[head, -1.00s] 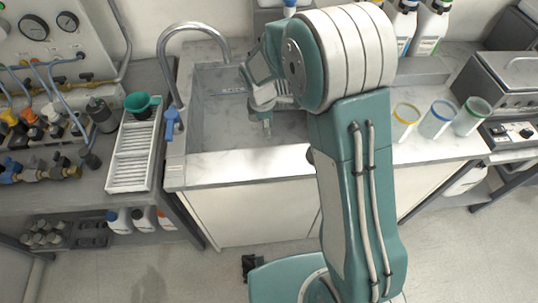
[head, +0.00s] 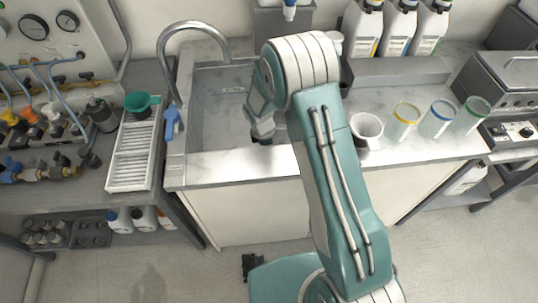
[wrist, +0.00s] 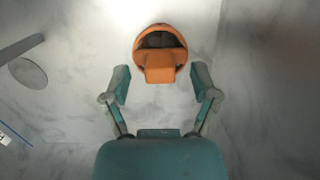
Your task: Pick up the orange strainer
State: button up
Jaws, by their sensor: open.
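The orange strainer (wrist: 160,42) is at the top middle of the wrist view, on a pale marbled surface. It has a rounded rim, a dark hollow and a flat orange tab pointing towards my gripper. My gripper (wrist: 161,82) is open, with one teal finger on either side of the tab's line. The fingertips look just short of the strainer's rounded body, and nothing is held. Whether they touch it I cannot tell. In the head view my gripper (head: 262,137) is low in the sink, near its front wall, and the strainer is hidden there.
The sink (head: 215,120) has walls around my gripper and a curved tap (head: 180,45) at its left. A white mug (head: 366,130) and several coloured-rim cups (head: 437,120) stand on the right counter. A white rack (head: 132,155) with a green funnel (head: 140,104) is at left.

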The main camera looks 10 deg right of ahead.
jog(key=shift+d+f, duration=0.1)
jog(key=shift+f, duration=0.55)
jog(key=c, duration=1)
jog(key=shift+c, duration=0.2)
jog(key=shift+r, duration=0.15)
